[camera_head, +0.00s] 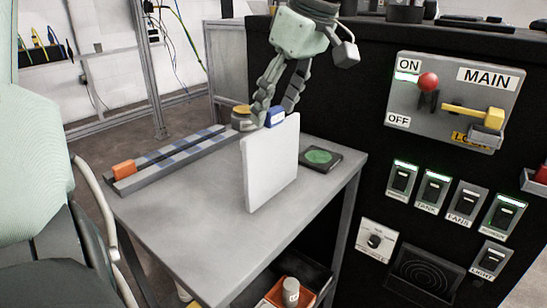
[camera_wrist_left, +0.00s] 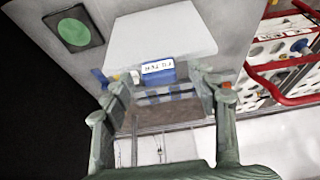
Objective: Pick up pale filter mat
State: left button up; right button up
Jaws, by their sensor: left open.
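The pale filter mat (camera_head: 270,165) is a flat white panel standing upright on the grey table (camera_head: 220,245). A blue tab (camera_head: 276,117) sits at its top edge. In the left wrist view the white mat (camera_wrist_left: 165,35) shows with the blue tab (camera_wrist_left: 158,70), which has a white label. My left gripper (camera_head: 277,108) is just above the mat with its fingers pointing down by the tab. In the wrist view its open fingers (camera_wrist_left: 162,84) are on either side of the tab. Contact cannot be told. My right gripper is not in view.
Grey-blue rails (camera_head: 175,160) with an orange block (camera_head: 124,169) lie at the table's left. A dark pad with a green disc (camera_head: 319,156) lies behind the mat. A black switch panel (camera_head: 445,190) stands at the right. A shelf below holds an orange bin (camera_head: 276,294).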

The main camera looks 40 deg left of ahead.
pick_arm(q)
jog(key=c, duration=0.4)
grip_shut()
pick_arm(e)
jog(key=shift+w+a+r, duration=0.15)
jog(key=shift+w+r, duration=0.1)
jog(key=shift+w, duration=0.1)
pick_arm(q)
jog(key=shift+r, duration=0.1)
jog(key=shift+r, duration=0.1)
